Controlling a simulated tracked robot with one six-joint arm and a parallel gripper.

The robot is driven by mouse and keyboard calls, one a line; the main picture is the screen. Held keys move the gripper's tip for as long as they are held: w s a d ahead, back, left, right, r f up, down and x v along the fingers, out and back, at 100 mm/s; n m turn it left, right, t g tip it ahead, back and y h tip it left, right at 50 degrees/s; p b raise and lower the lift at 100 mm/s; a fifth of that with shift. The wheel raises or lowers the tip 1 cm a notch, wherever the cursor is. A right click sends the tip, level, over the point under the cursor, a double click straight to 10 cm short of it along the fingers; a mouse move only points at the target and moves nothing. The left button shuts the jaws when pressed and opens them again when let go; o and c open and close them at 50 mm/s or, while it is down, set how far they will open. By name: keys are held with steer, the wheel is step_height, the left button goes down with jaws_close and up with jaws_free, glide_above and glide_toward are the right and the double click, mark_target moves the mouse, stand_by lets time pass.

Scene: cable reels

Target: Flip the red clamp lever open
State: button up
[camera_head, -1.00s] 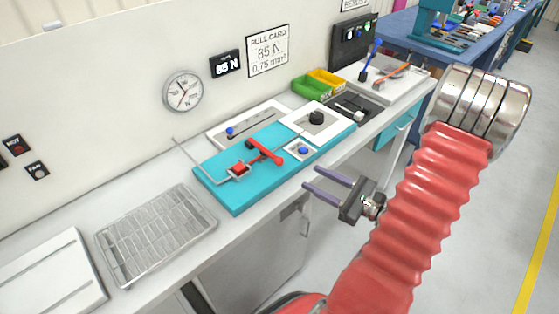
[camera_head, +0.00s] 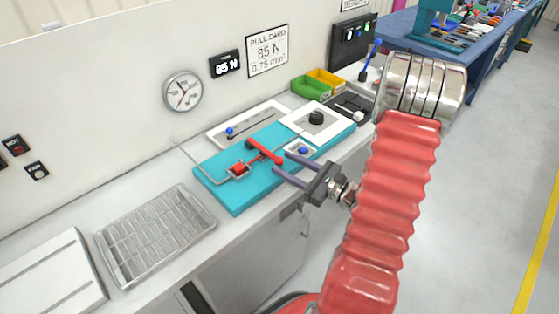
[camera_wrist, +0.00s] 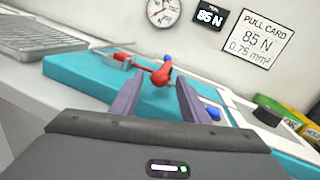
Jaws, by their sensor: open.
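The red clamp lever (camera_head: 264,152) lies on the turquoise base plate (camera_head: 230,196), with a red block (camera_head: 238,170) at its left and a thin metal rod running past it. My gripper (camera_head: 282,162) is open, at the front edge of the plate, with its two purple-grey fingers pointing toward the lever. In the wrist view the lever (camera_wrist: 156,74) shows ahead, between the open fingers (camera_wrist: 155,98), with its round red end nearer the right finger. The fingers look apart from it. How high they are over the plate is hard to tell.
A blue knob (camera_head: 303,151) sits on a small white plate close by the fingers. A black knob (camera_head: 316,118) on a white panel stands behind. A wire rack (camera_head: 155,235) is at the left. Green and yellow bins (camera_head: 318,84) are at the back. The floor in front is clear.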

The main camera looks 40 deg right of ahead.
mark_target(279, 161)
steer(key=shift+x, duration=1.7)
jaws_close()
